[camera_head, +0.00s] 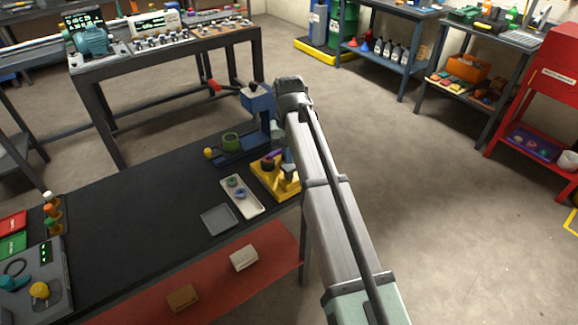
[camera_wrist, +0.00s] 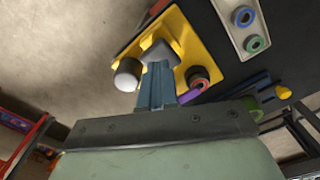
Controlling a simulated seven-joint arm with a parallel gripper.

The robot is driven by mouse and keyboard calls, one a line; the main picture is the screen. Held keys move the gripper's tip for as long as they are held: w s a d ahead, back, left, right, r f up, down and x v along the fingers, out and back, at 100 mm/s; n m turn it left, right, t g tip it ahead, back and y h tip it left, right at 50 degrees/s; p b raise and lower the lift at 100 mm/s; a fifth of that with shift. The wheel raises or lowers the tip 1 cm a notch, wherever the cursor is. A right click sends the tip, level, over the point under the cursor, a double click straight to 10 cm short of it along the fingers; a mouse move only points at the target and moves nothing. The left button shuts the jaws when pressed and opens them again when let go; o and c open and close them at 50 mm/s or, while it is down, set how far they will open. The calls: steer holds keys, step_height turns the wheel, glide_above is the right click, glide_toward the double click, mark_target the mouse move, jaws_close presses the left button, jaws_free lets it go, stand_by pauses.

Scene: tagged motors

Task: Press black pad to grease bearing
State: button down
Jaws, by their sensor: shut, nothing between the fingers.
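A yellow fixture (camera_head: 262,180) stands at the right end of the dark bench. It fills the upper middle of the wrist view (camera_wrist: 205,50). I cannot tell for certain which part is the black pad. A pale capped cylinder (camera_wrist: 128,74) and a grey block (camera_wrist: 160,52) are at the fixture's other side. My gripper (camera_wrist: 157,70) is shut and empty, its blue fingers over the fixture close to the grey block. Contact cannot be told.
A white tray (camera_head: 247,207) with two ringed parts lies left of the fixture. A blue press-like stand (camera_head: 258,105) rises behind, with a green ring (camera_head: 231,142) and a yellow ball (camera_head: 208,153) near it. A grey flat tray (camera_head: 218,219) lies in front. The bench middle is clear.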

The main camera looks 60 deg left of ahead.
steer(key=shift+f, duration=0.15)
steer(key=shift+f, duration=1.7)
steer(key=shift+r, duration=1.85)
steer(key=shift+f, duration=0.1)
steer(key=shift+f, duration=1.8)
steer(key=shift+r, duration=1.9)
